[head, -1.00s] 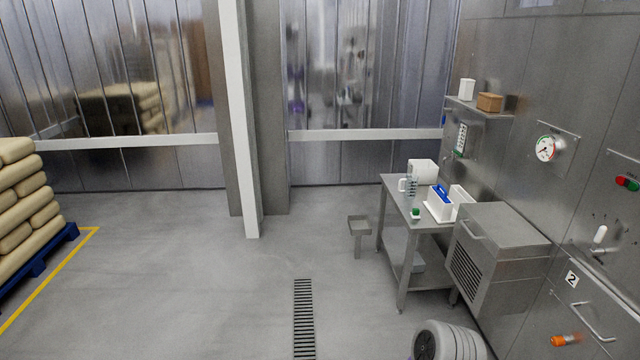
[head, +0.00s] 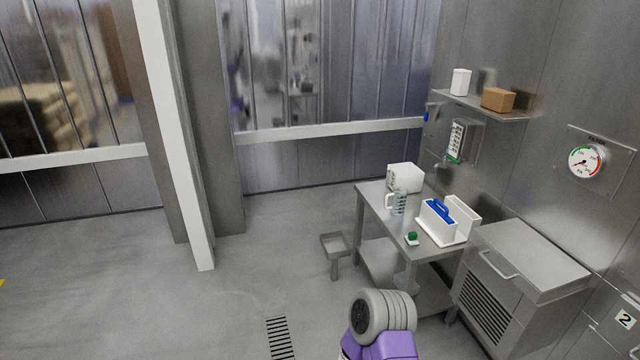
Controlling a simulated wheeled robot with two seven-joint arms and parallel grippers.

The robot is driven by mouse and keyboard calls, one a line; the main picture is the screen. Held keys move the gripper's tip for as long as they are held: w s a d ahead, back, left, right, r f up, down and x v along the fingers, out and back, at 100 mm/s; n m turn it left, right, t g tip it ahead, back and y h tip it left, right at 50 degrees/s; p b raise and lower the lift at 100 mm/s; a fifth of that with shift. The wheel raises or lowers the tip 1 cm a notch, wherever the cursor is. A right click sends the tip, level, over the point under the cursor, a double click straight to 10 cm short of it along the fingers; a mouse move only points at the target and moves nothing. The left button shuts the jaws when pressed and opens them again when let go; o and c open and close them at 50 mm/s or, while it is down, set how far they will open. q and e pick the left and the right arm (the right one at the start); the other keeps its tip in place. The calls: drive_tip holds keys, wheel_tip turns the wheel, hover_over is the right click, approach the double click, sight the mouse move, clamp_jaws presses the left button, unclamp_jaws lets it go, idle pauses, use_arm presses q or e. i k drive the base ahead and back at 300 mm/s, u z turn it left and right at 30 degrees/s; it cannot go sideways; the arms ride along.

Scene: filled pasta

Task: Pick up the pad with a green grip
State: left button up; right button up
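A small pad with a green grip (head: 412,237) lies near the front edge of the steel table (head: 376,205), in front of a white holder (head: 437,230) that has a blue-handled item (head: 441,209) in it. The pad's white underside just shows below the green grip. A grey, ribbed, rounded part of my own arm with a purple section comes up from the bottom edge, in front of and below the table. No gripper fingers show in the head view.
A measuring jug (head: 398,203) and a white box (head: 405,177) stand behind the pad. A steel cabinet (head: 525,262) adjoins the table's right side.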

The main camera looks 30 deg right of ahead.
sight(411, 239)
drive_tip(key=z, duration=0.3)
drive_tip(key=i, duration=1.95)
drive_tip(key=z, duration=1.9)
drive_tip(key=i, duration=1)
drive_tip(key=z, duration=1)
drive_tip(key=i, duration=0.6)
